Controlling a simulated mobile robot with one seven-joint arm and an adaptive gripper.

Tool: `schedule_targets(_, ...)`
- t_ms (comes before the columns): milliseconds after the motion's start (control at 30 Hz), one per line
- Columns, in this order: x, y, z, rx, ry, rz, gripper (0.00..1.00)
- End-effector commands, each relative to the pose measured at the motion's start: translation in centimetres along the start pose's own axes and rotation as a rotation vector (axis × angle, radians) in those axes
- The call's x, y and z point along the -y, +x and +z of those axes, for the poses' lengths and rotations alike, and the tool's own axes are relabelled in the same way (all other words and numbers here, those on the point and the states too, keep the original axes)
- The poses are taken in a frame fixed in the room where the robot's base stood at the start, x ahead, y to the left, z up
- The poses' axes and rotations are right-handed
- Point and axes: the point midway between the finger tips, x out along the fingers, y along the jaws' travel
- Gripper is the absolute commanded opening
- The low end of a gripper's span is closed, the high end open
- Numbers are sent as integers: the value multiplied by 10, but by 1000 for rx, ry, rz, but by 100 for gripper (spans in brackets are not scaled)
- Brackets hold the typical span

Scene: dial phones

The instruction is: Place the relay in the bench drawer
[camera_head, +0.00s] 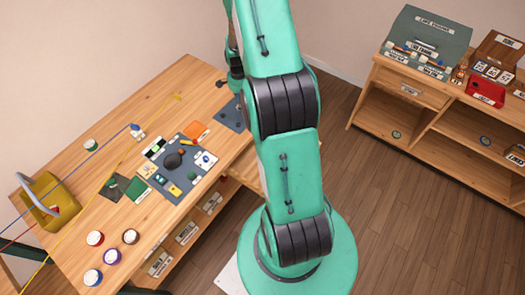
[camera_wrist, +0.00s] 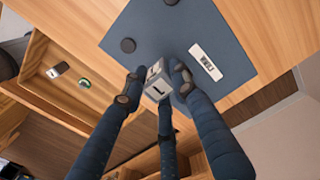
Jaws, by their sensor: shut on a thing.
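A small grey-white block with a dark mark, apparently the relay (camera_wrist: 156,76), sits between the fingertips of my gripper (camera_wrist: 157,86) in the wrist view. The gripper is shut on it, above or at the edge of a dark blue mat (camera_wrist: 190,30); I cannot tell whether the block touches the mat. An open wooden drawer (camera_wrist: 42,60) shows at the left of the wrist view, with a small dark-and-white item and a round green item inside. In the head view my arm hides the block and most of the drawer (camera_head: 246,166).
The mat (camera_head: 231,116) lies on the workbench (camera_head: 165,90), partly behind my arm. A shelf unit (camera_head: 420,110) stands at right. Open floor lies between.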

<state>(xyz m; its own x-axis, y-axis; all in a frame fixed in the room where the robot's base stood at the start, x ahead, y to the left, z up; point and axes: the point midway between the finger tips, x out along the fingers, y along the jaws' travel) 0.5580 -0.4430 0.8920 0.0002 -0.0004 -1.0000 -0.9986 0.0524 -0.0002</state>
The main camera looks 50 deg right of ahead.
Motion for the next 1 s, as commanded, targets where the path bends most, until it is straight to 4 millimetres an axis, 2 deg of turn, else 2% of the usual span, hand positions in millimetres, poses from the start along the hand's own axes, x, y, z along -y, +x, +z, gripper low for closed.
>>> schedule_targets(200, -48, 14, -16, 0, -7, 0, 0)
schedule_targets(533, -131, 36, -29, 0, -28, 0, 0)
schedule_targets(800, -198, 57, -29, 0, -45, 0, 0)
schedule_targets(1000, -237, 70, -24, 0, -57, 1, 0)
